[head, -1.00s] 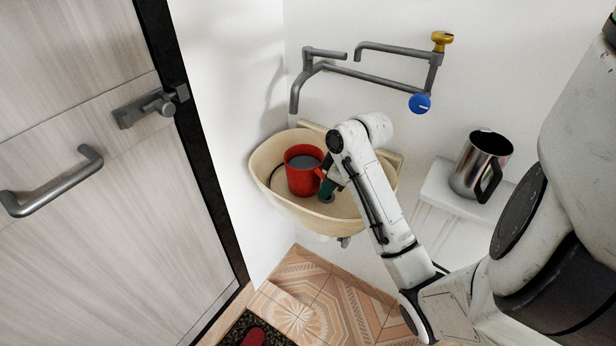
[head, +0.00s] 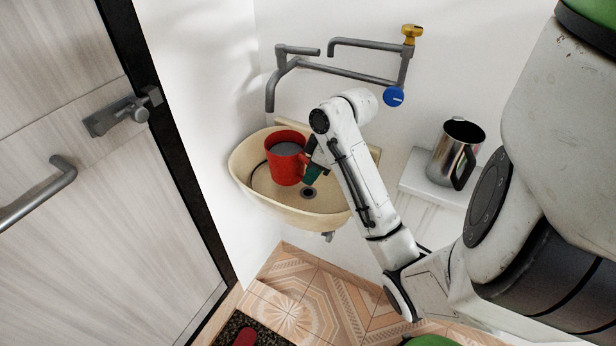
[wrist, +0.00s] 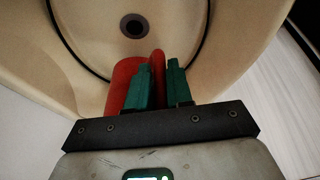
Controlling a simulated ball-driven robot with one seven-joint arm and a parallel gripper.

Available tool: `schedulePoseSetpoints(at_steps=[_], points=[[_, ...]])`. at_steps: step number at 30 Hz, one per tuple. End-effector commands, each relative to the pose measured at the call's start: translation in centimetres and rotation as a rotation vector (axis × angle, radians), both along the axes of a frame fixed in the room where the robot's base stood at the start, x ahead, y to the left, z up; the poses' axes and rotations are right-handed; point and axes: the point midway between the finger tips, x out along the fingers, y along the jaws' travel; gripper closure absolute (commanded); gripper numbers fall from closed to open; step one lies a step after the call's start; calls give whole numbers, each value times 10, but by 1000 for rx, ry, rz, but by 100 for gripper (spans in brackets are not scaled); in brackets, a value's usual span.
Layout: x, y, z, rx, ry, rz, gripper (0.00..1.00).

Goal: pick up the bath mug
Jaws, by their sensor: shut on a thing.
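The bath mug (head: 284,164) is red and upright over the cream basin (head: 247,185), with its handle side toward my gripper (head: 309,172). In the wrist view, the green fingers of my gripper (wrist: 157,80) are shut on the mug's red handle (wrist: 157,62), with one finger on each side. The mug's red body (wrist: 123,78) is partly hidden behind the left finger. The mug appears raised a little above the basin floor, and the drain (head: 308,192) shows below it.
Grey pipes with a spout (head: 270,95) and a blue knob (head: 393,97) hang on the wall above the basin. A metal jug (head: 452,153) stands on a white ledge (head: 415,181) to the right. A door (head: 60,240) is at the left.

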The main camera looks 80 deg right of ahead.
Motion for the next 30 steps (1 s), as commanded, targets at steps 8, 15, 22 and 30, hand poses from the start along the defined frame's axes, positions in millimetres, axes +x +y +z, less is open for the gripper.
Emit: schedulePoseSetpoints(at_steps=[8, 15, 22, 30], points=[[-23, 12, 40, 1, -3, -4, 100], [-46, 25, 60, 5, -5, -7, 100], [-71, 40, 73, 3, -5, -4, 100], [-99, 54, 83, -2, -3, 2, 100]])
